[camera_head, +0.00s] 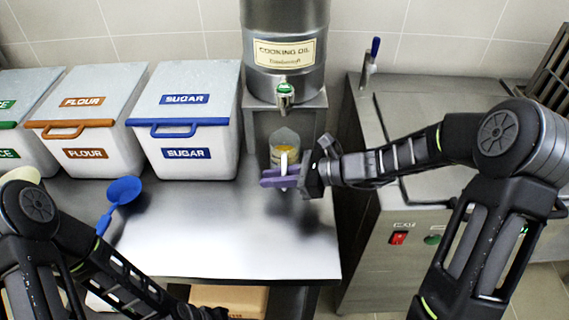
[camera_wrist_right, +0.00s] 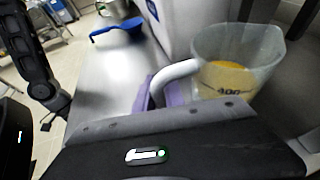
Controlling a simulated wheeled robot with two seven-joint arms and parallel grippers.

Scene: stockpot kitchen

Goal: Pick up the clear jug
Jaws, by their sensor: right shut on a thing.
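The clear jug (camera_head: 284,138) is beneath the green-topped tap (camera_head: 284,97) of the cooking oil drum. It also shows in the right wrist view (camera_wrist_right: 238,62), upright or nearly so, with yellow-orange contents low inside and dark markings on its wall. Its white handle (camera_wrist_right: 178,72) faces my right gripper (camera_head: 280,177). The purple fingers of that gripper (camera_wrist_right: 162,94) are shut on the handle. I cannot tell whether the jug's base touches the surface below; the gripper hides it. My left arm comes in at the lower left, and its fingers are not visible.
The cooking oil drum (camera_head: 286,30) stands on a metal stand (camera_head: 312,118) behind the jug. Flour (camera_head: 92,110) and sugar bins (camera_head: 187,115) stand to the left. A blue scoop (camera_head: 124,190) lies on the steel counter (camera_head: 230,240), whose front middle is clear. A steel unit (camera_head: 385,290) stands right.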

